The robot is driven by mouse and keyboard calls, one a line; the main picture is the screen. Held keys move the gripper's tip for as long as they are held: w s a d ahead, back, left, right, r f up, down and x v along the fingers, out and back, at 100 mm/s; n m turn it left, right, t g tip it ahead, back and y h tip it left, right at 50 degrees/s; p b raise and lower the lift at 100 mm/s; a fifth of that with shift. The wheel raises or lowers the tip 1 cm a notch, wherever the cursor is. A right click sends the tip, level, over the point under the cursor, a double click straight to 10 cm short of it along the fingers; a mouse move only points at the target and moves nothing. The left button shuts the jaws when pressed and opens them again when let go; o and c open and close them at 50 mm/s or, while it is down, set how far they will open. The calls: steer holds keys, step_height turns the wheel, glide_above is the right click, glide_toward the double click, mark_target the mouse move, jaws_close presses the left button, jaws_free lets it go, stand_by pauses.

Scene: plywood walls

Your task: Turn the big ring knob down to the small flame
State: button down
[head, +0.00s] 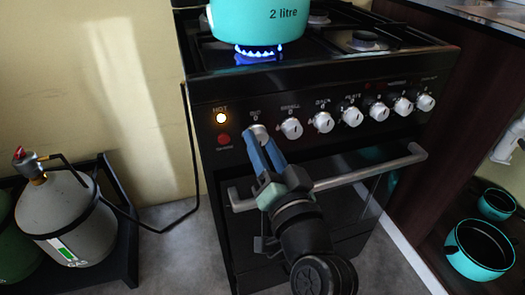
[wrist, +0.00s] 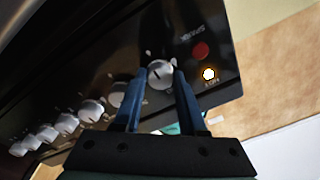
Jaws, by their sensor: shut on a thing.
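The big ring knob (head: 257,131) is the leftmost silver knob on the black stove front; its label above appears to read BIG. My gripper (head: 260,143) reaches up from below, its blue fingers on either side of this knob and shut on it. In the wrist view the knob (wrist: 160,73) sits between the two fingertips (wrist: 161,80), with a dark pointer line on its face. A blue flame (head: 258,51) burns under the turquoise pot (head: 255,20) marked 2 litre. The fingers hide the knob's lower part in the head view.
More silver knobs (head: 291,128) run to the right. A lit HOT lamp (head: 221,118) and a red button (head: 224,138) are at the left. The oven handle (head: 375,165) crosses below, behind my arm. A gas bottle (head: 65,215) stands left; turquoise pans (head: 480,250) sit on the right.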

stand_by(0.4)
steer(key=shift+c, duration=2.3)
jaws_free()
steer(key=shift+s, duration=0.1)
steer(key=p+v, duration=0.1)
steer(key=v, duration=1.1)
steer(key=shift+s, duration=0.35)
steer(key=shift+d+f, duration=0.1)
steer(key=shift+d, duration=0.05)
